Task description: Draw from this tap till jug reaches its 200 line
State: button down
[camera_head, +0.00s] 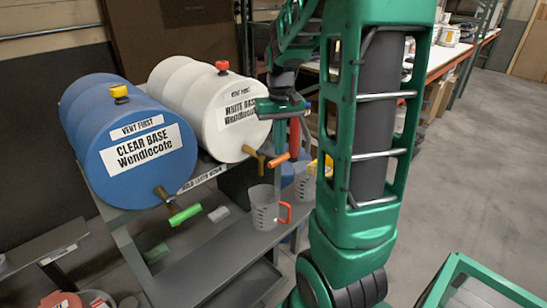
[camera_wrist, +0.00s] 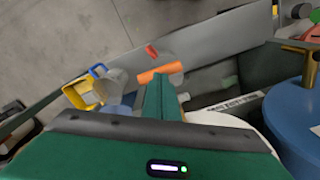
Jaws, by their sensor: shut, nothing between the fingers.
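The white drum (camera_head: 208,108), labelled WHITE BASE, has a brass tap (camera_head: 257,160) with an orange lever (camera_head: 279,160). The lever also shows in the wrist view (camera_wrist: 160,72), just beyond my fingertips. A clear graduated jug (camera_head: 265,208) with a red handle (camera_head: 285,213) stands upright on the lower shelf, below this tap. Its red handle shows in the wrist view (camera_wrist: 152,50). I cannot read its liquid level. My gripper (camera_wrist: 162,85) is shut and empty, above the lever; in the head view it (camera_head: 284,108) is beside the white drum's front. Contact with the lever cannot be told.
A blue drum (camera_head: 140,140), labelled CLEAR BASE, has a green-levered tap (camera_head: 185,215) at left. A second jug (camera_head: 305,188) stands behind the red-handled one; a blue handle (camera_wrist: 98,71) shows in the wrist view. The shelf (camera_head: 200,260) is bare in front. Open floor lies right.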

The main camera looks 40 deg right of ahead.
aim_at(279, 158)
jog(key=shift+f, duration=2.45)
dwell(1.8)
jog(key=shift+r, duration=1.85)
jog(key=shift+r, duration=2.4)
jog(key=shift+r, duration=0.1)
